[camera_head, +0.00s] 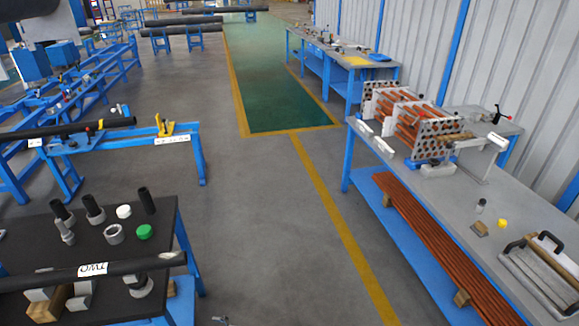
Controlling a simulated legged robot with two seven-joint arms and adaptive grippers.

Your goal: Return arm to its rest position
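Neither of my arms can be made out in the head view, and neither gripper shows clearly. A small light object (219,320) is cut off at the bottom edge, and I cannot tell what it is. The flanged shell unit (425,122), with perforated end plates and copper-coloured tubes, sits on the grey workbench (425,190) at the right.
A dark table (30,225) at lower left holds several fittings, a green cap (144,231) and a long labelled dark pipe (135,266) on blocks. A handled metal case (543,265) lies at lower right. The middle floor (260,215) is clear.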

